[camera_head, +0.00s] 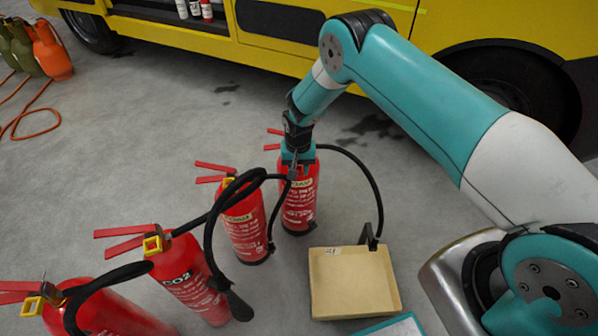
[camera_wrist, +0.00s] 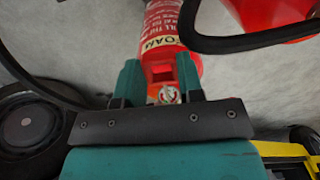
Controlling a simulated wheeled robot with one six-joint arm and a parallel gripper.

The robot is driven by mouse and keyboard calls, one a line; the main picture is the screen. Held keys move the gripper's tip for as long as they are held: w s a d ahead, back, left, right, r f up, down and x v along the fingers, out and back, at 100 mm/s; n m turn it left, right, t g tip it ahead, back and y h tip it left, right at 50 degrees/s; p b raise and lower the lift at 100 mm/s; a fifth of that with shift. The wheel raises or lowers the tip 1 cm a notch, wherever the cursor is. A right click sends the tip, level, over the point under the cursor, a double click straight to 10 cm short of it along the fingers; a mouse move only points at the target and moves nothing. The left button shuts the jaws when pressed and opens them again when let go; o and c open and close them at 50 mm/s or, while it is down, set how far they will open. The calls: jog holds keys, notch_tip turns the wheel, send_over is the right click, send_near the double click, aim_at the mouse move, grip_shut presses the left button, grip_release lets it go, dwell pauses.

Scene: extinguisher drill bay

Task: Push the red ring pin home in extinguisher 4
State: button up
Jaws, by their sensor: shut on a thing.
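The far right extinguisher (camera_head: 299,205), taken as extinguisher 4, stands upright at the end of a row of red extinguishers. My gripper (camera_head: 297,158) is at its head, pointing down, and hides most of the valve in the head view. How deep the pin sits in the valve cannot be seen.
Extinguishers with yellow rings stand to the left: a near one (camera_head: 100,312), the CO2 one (camera_head: 188,278) and another close beside (camera_head: 243,225). Black hoses loop around the heads. A tan tray (camera_head: 352,282) sits in front. A yellow vehicle (camera_head: 270,50) stands behind.

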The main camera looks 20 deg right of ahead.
jog(key=shift+w+d+f+b, duration=0.1)
jog(key=shift+w+d+b, duration=0.15)
jog(key=shift+w+b, duration=0.6)
jog(key=shift+w+d+b, duration=0.25)
jog(key=shift+w+b, duration=0.55)
jog(key=shift+w, duration=0.1)
jog(key=shift+w+d+f+b, duration=0.1)
jog(key=shift+w+d+b, duration=0.15)
jog(key=shift+w+b, duration=0.6)
jog(key=w+b, duration=0.1)
jog(key=b, duration=0.1)
jog(key=w+d+b, duration=0.1)
jog(key=w+b, duration=0.1)
jog(key=shift+w+r, duration=0.1)
jog(key=shift+w, duration=0.15)
jog(key=shift+w+r+b, duration=0.1)
jog(key=shift+w+b, duration=0.05)
jog(key=shift+b, duration=0.15)
jog(key=shift+b, duration=0.45)
dwell(4.0)
